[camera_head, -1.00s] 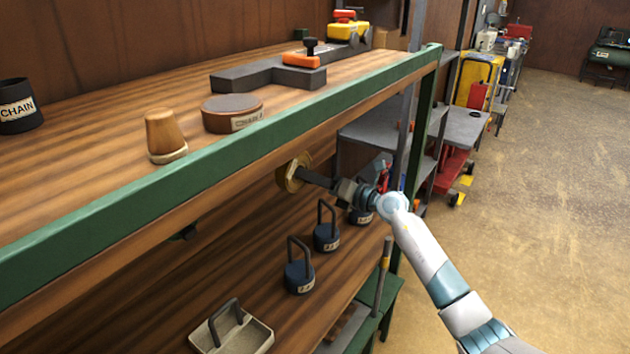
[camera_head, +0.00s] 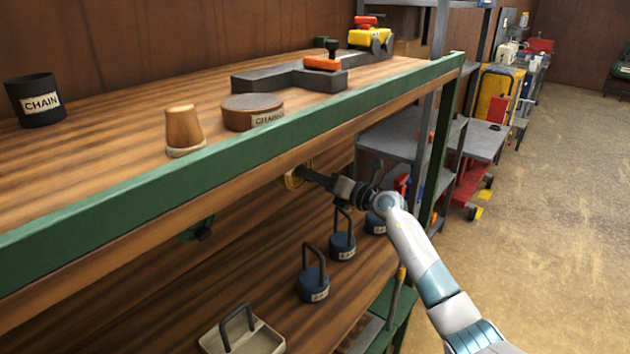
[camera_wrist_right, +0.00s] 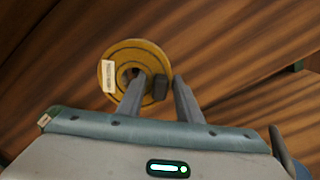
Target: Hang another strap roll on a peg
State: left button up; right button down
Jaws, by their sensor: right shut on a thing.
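The strap roll (camera_head: 293,180) is a yellow disc just under the front edge of the upper shelf in the head view, partly hidden by that edge. In the right wrist view the roll (camera_wrist_right: 135,58) shows nearly face-on, with a pale label and a dark centre. My right gripper (camera_head: 308,174) reaches in from the right and is shut on the roll near its middle. The fingers also show in the wrist view (camera_wrist_right: 157,92), with a dark block between them. No peg can be made out clearly. My left gripper is out of view.
The upper shelf's green front rail (camera_head: 230,160) runs just above the roll. Blue weights with handles (camera_head: 312,284) and a pale tray (camera_head: 243,338) stand on the lower shelf beneath my arm. A dark green item (camera_head: 196,229) shows under the upper shelf to the left.

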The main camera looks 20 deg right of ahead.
jog(key=shift+w+a, duration=0.25)
jog(key=shift+w, duration=0.2)
jog(key=shift+w+a+r+b, duration=0.15)
jog(key=shift+w+b, duration=0.2)
jog(key=shift+b, duration=0.35)
jog(key=shift+f+b+x, duration=0.2)
jog(key=shift+b+x, duration=0.1)
jog(key=shift+x, duration=0.55)
jog(key=shift+w+a+f+b, duration=0.5)
jog(key=shift+w+a+b, duration=0.2)
jog(key=shift+b, duration=0.15)
